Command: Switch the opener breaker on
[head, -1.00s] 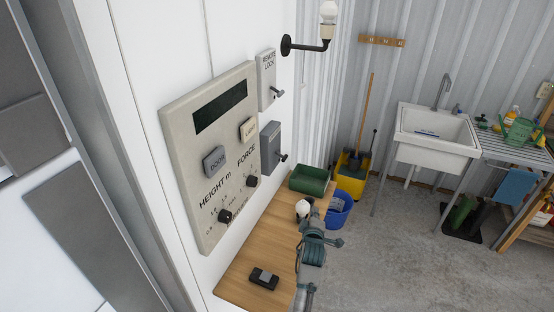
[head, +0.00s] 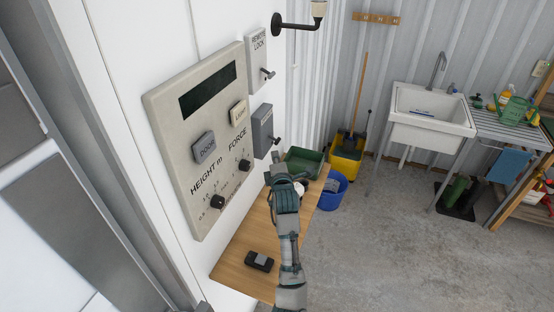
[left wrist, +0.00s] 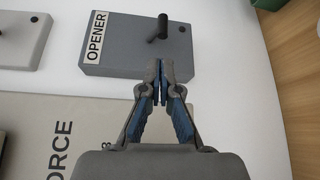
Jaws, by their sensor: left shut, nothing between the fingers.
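The opener breaker is a grey box (head: 262,130) on the white wall, right of the large control panel. In the left wrist view the box (left wrist: 135,48) bears an "OPENER" label, and its black lever (left wrist: 159,27) sticks out from the face. The lever also shows at the box's right side in the head view (head: 276,140). My left gripper (head: 281,172) is just below the box in the head view. In the left wrist view its shut, empty fingertips (left wrist: 160,68) lie over the box's near edge, apart from the lever. My right gripper is not in view.
The control panel (head: 205,190) has buttons and knobs. A lighter "REMOTE LOCK" box (head: 259,62) with its own lever is above the opener box. Below are a wooden bench (head: 235,262), a black device (head: 259,261) and a green bin (head: 304,162). Open floor lies right.

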